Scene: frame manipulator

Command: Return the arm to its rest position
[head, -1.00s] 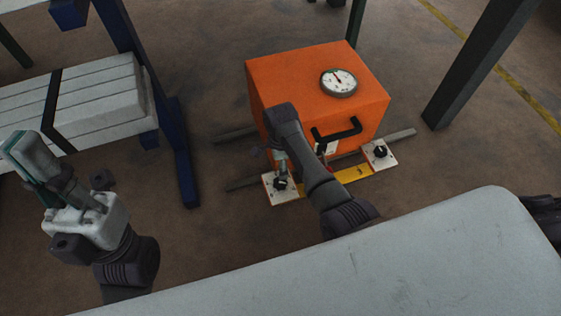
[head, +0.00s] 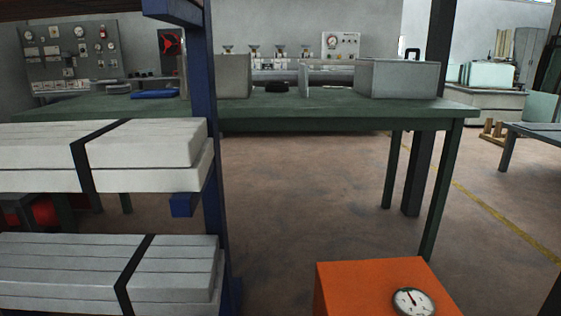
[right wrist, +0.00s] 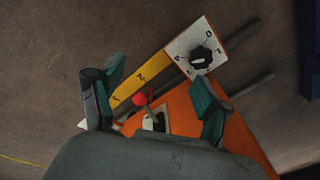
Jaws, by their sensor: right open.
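My right gripper (right wrist: 155,100) shows in the right wrist view with its two dark green fingers spread apart. A small lever with a red ball knob (right wrist: 140,99) appears between the fingers, and neither finger closes on it. The lever stands on a pale plate on an orange box (right wrist: 183,107), partly hidden by my gripper's body. In the head view the orange box (head: 345,280) shows only its top part, with a round gauge (head: 414,301), at the bottom edge. Neither arm is in the head view, so my left gripper is out of sight.
A white plate with a black dial knob (right wrist: 201,57) and a yellow numbered strip (right wrist: 140,79) lie beyond the fingers. Grey rails run alongside. In the head view, a blue rack (head: 207,90) with strapped white slabs (head: 150,145) stands left; a green table (head: 300,108) stands behind.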

